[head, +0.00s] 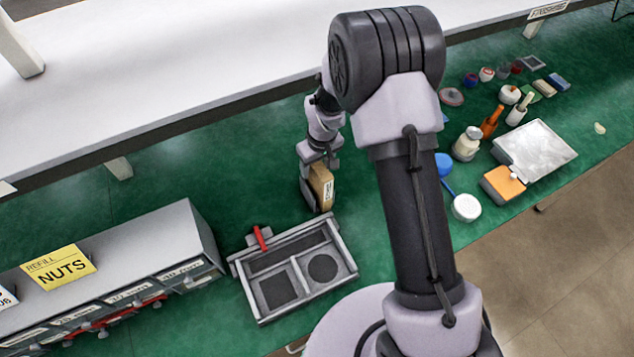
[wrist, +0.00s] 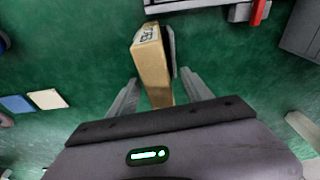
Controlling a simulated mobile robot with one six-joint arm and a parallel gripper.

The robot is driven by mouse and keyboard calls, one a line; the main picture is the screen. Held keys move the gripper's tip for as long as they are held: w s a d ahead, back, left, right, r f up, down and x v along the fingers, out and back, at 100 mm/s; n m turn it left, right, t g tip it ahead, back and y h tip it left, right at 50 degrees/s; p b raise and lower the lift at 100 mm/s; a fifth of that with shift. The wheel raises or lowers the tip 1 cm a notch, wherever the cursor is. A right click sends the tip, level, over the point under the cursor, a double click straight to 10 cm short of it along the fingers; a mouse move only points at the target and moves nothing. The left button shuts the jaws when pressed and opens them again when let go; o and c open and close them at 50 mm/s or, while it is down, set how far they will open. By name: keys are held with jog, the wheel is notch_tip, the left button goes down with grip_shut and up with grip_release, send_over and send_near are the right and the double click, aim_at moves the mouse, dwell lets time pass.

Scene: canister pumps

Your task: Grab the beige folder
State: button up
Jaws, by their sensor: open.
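The beige folder (head: 321,187) stands upright on the green bench top, a thick tan block with a white label on its narrow side. In the wrist view the folder (wrist: 152,66) lies ahead, its near end between the two fingers of my gripper (wrist: 159,76). The fingers are spread, with visible green gaps on both sides, and I see no contact. A thin grey plate (wrist: 170,48) stands along the folder's right side. In the head view my gripper (head: 319,160) is just above the folder; its fingers are hard to make out there.
A grey compartment tray (head: 347,262) with a red handle (head: 259,238) sits close in front of the folder. A grey bin rack (head: 195,225) with a yellow NUTS sign (head: 58,267) is at left. A white shelf (head: 180,70) runs behind. Bottles and a metal tray (head: 540,150) are at right.

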jog(key=f, duration=0.2)
jog(key=w+f, duration=0.1)
jog(key=f, duration=0.1)
jog(key=shift+w, duration=0.1)
jog(key=shift+r, duration=0.2)
jog(key=shift+f+b, duration=0.3)
jog(key=shift+b, duration=0.3)
grip_shut()
dwell(1.3)
